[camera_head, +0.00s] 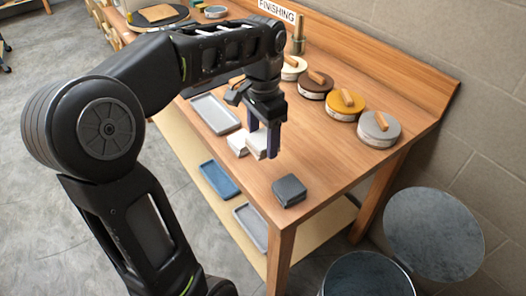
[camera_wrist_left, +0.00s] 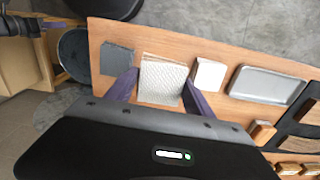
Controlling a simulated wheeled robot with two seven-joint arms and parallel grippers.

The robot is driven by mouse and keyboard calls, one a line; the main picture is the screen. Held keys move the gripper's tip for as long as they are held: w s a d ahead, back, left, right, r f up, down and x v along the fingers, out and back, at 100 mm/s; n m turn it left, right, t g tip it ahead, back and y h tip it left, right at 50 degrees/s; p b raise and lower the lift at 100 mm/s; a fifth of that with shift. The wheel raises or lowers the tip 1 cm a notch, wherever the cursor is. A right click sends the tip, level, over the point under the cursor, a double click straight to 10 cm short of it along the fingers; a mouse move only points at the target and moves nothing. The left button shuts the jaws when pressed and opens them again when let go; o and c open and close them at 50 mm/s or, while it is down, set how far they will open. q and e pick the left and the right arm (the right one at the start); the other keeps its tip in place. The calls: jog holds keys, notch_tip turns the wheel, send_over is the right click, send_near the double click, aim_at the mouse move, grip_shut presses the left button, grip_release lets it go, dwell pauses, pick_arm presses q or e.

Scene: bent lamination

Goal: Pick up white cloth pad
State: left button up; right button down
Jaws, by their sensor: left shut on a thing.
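The white cloth pad (camera_wrist_left: 162,80), with a woven texture and a tan edge, is between the two fingers of my left gripper (camera_wrist_left: 160,94) in the left wrist view. The gripper is shut on it. In the head view, the left gripper (camera_head: 264,142) reaches down from above and partly hides the pad (camera_head: 256,150). I cannot tell whether the pad touches the table or is slightly raised. My right gripper is not in view.
A plain white block (camera_head: 237,142) lies close beside the pad, and a dark grey block (camera_head: 289,190) sits near the table's front corner. A grey tray (camera_head: 215,113) lies on the left. Several round tins, including a yellow one (camera_head: 347,107), line the back.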

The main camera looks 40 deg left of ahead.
pick_arm(q)
jog(key=shift+r, duration=0.55)
jog(key=shift+r, duration=0.1)
dwell(0.4)
